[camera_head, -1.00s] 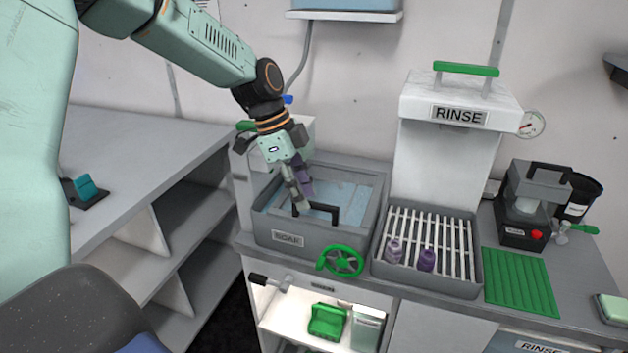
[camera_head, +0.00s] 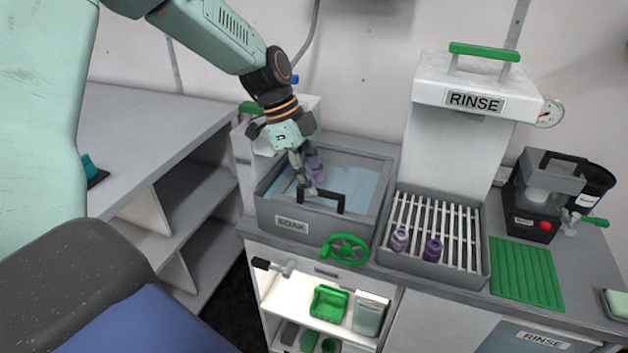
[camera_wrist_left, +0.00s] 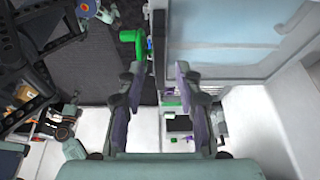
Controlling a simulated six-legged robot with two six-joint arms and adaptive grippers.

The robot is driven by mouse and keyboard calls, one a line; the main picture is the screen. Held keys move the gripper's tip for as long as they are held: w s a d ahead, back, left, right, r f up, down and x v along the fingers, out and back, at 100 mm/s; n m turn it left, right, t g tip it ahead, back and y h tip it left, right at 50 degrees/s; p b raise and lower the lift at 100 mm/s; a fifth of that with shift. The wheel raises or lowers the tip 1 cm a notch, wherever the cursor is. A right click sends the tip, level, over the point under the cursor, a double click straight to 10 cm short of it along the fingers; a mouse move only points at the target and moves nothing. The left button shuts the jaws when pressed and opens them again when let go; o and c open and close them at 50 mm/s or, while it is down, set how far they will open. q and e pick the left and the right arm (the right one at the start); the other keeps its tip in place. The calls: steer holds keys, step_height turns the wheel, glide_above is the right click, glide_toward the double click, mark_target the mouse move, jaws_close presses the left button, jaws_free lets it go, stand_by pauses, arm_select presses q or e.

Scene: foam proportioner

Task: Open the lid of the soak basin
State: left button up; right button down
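The grey soak basin (camera_head: 292,222), labelled SOAK, stands on the counter with its lid closed. The lid has a pale blue pane (camera_head: 360,182) and a dark bar handle (camera_head: 334,197) near its front edge. My left gripper (camera_head: 312,188) points down over the lid, its fingertips by the left end of the handle. In the left wrist view its two fingers (camera_wrist_left: 160,112) are apart with a clear gap. I cannot tell whether they touch the handle. The blue pane (camera_wrist_left: 240,32) also shows there. My right gripper is not in view.
A green valve wheel (camera_head: 346,249) sits at the basin's front. A rack with two purple bottles (camera_head: 432,249) and the RINSE unit (camera_head: 470,95) stand to the right. A lit open shelf (camera_head: 320,318) is below. The side counter (camera_head: 150,130) is mostly clear.

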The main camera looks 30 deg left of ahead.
arm_select(q)
steer(key=shift+d+f, duration=0.35)
steer(key=shift+d, duration=0.35)
steer(key=shift+a, duration=0.3)
steer(key=shift+a+f, duration=0.1)
steer(key=shift+a, duration=0.05)
steer(key=shift+c, duration=0.7)
steer(key=shift+w+d, duration=0.1)
steer(key=shift+d, duration=0.25)
jaws_close()
steer(key=shift+a, duration=0.15)
